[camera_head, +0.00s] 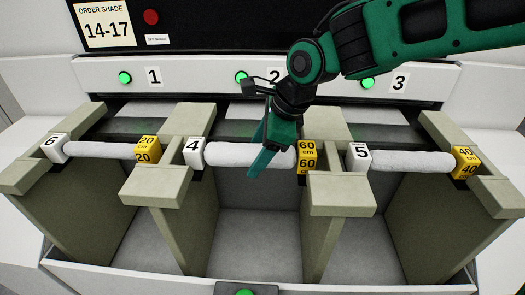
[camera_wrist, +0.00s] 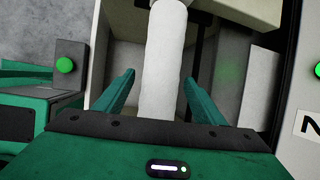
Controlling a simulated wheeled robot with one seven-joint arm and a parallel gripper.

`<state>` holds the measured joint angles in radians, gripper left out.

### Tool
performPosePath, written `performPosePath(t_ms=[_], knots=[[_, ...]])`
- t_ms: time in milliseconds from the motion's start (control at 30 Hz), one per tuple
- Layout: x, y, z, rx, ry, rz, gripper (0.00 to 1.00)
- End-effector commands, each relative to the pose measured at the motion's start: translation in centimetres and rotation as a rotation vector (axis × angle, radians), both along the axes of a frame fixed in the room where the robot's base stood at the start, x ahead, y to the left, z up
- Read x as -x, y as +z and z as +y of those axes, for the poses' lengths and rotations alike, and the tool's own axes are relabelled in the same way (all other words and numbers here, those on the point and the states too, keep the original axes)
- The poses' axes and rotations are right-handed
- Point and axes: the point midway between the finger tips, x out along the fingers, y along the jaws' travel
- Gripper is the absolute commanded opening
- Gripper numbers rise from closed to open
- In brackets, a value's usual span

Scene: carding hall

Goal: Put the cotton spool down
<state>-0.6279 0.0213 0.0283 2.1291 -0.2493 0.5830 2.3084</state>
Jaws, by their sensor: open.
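A white cotton spool (camera_head: 232,155) lies across the middle bay in the head view, its ends on two beige dividers. Its left end block reads 4 and its yellow right block (camera_head: 307,155) reads 60 cm. My gripper (camera_head: 262,160) is over this spool near its right half. In the wrist view the spool (camera_wrist: 164,65) runs between the two open fingers of my gripper (camera_wrist: 159,90), with a gap on each side. Two more white spools rest in the side bays, the left one (camera_head: 98,150) marked 6 and 20 cm, the right one (camera_head: 408,161) marked 5 and 40 cm.
Beige dividers (camera_head: 165,187) stand between the bays. A panel behind has green lights (camera_head: 125,78) beside the numbers 1, 2 and 3. A dark board above has a sign (camera_head: 106,24) reading "ORDER SHADE 14-17" and a red button (camera_head: 151,17). The bay floors look empty.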

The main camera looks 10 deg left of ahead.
Motion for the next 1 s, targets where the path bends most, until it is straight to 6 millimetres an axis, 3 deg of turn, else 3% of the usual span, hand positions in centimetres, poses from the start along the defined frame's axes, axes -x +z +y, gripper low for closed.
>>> performPosePath(t_ms=[167,600,800,1000], knots=[[0.2,1.7,-0.7,-0.002,-0.001,-0.004,0.63],[1.5,9.1,-3.9,-0.001,-0.001,-0.004,0.63],[1.8,10.6,-4.6,-0.001,0.000,-0.001,0.63],[1.9,10.9,-4.8,0.001,-0.001,0.000,0.63]])
